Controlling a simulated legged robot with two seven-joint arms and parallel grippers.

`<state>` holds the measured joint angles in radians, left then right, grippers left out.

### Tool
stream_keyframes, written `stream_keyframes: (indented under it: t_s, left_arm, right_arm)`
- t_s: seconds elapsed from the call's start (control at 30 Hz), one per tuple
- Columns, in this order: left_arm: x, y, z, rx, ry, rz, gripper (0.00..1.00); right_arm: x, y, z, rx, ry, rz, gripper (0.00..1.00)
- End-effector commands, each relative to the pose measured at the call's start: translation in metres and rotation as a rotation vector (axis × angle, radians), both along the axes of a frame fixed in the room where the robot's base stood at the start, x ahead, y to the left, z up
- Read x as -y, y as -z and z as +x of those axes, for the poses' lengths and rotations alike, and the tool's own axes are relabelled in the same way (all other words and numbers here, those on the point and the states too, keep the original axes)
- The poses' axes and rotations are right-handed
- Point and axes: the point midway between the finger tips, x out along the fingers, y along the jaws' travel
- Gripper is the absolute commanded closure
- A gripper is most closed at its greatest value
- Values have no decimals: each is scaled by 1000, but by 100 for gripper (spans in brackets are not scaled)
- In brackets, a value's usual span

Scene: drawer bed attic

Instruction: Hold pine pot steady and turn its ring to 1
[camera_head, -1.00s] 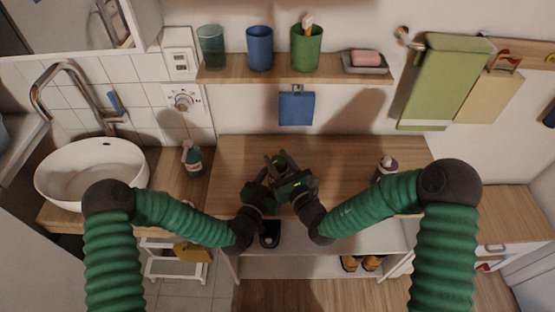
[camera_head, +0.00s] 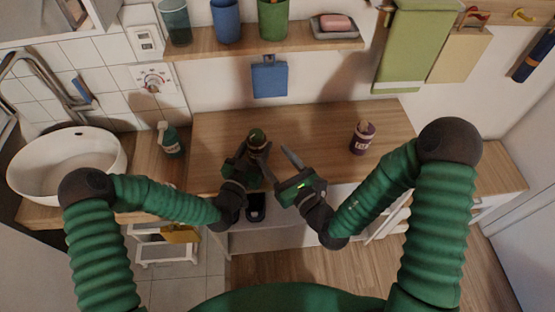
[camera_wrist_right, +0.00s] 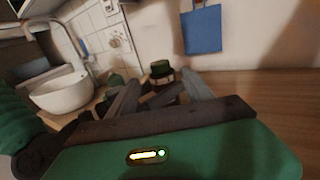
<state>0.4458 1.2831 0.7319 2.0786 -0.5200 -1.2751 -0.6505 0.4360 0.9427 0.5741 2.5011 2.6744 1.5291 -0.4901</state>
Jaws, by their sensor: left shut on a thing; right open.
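The pine pot is a small dark green pot with a paler band (camera_head: 257,137), above the wooden counter at the middle of the head view. My left gripper (camera_head: 253,151) is shut on it from the front. My right gripper (camera_head: 278,163) is open and empty, just to the right of the pot and apart from it. In the right wrist view the pot (camera_wrist_right: 162,70) shows beyond and between the open fingers, with my dark left gripper below it. Any marks on its ring are too small to read.
A purple jar (camera_head: 363,138) stands on the counter (camera_head: 320,125) to the right, with bare wood between. A teal bottle (camera_head: 169,139) stands left, near the sink (camera_head: 66,160). A shelf (camera_head: 290,42) with cups and a soap dish is on the wall above.

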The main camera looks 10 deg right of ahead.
Motion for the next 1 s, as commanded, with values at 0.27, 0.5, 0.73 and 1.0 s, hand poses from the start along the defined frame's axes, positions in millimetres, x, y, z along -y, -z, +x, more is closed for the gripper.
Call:
stream_keyframes:
  t_s: [0.27, 0.5, 0.73, 1.0]
  left_arm:
    - [-1, 1, 0, -2, -2, 1, 95]
    - [-1, 1, 0, -2, -2, 1, 43]
    - [0, 0, 0, 0, -1, 0, 23]
    - [-2, 0, -3, 1, 0, 0, 23]
  right_arm:
    - [6, -1, -12, 0, 0, 1, 41]
    - [6, 0, -12, 1, 0, 0, 41]
    - [6, -1, -12, 1, 0, 0, 41]
    - [6, -1, -12, 1, 0, 0, 41]
